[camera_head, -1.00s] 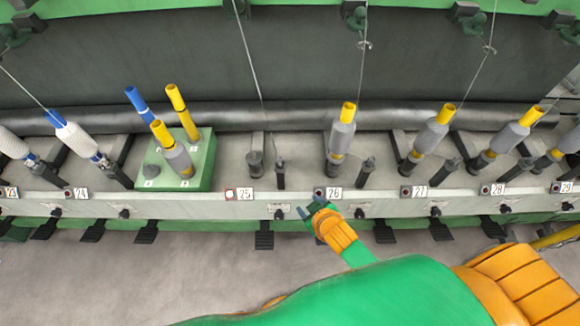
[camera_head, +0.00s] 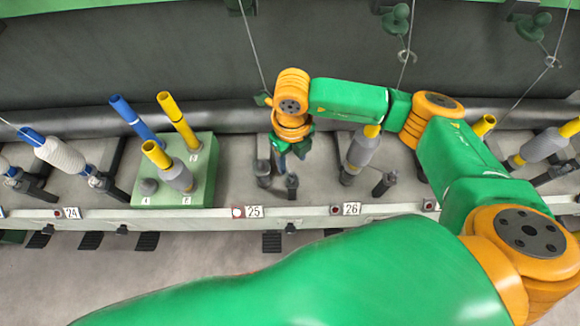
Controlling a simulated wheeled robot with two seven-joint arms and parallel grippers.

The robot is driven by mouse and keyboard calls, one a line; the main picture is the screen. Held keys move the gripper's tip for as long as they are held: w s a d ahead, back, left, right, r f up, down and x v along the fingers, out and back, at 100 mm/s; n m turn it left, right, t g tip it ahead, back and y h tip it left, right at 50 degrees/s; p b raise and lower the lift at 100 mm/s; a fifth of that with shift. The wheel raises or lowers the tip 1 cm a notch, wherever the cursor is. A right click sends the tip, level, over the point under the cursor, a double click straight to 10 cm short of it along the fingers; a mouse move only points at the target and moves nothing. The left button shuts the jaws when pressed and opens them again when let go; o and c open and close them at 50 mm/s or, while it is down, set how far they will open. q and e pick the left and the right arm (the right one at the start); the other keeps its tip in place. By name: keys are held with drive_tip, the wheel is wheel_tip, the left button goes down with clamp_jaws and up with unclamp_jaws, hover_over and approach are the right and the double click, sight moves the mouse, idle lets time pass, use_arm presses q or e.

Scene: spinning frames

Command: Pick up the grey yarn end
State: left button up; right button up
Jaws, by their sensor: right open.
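The grey yarn end is the thin grey strand (camera_head: 252,45) that hangs from the top edge above position 25. It runs down to the orange wrist of my right arm, and its lower tip is hidden or too fine to make out there. My right gripper (camera_head: 292,157) is open and points down above the empty spindle posts at position 25. I see nothing between its fingers. The strand passes left of the wrist, and I cannot tell whether they touch. My left gripper is not in view.
A green block (camera_head: 146,196) with blue and yellow tubes stands left of position 25. A dark roller (camera_head: 225,113) runs along behind the spindles.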

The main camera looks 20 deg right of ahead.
sight(293, 175)
drive_tip(key=shift+s+f+p, duration=0.3)
drive_tip(key=shift+f+p, duration=0.05)
drive_tip(key=shift+f, duration=0.3)
drive_tip(key=shift+s+f+p, duration=0.25)
drive_tip(key=shift+f+p, duration=0.05)
drive_tip(key=shift+f, duration=0.3)
drive_tip(key=f, duration=0.3)
drive_tip(key=shift+w, duration=0.2)
drive_tip(key=shift+w+f, duration=0.1)
drive_tip(key=shift+f, duration=0.1)
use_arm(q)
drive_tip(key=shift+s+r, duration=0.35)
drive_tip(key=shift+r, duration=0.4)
use_arm(e)
clamp_jaws()
drive_tip(key=shift+r, duration=0.15)
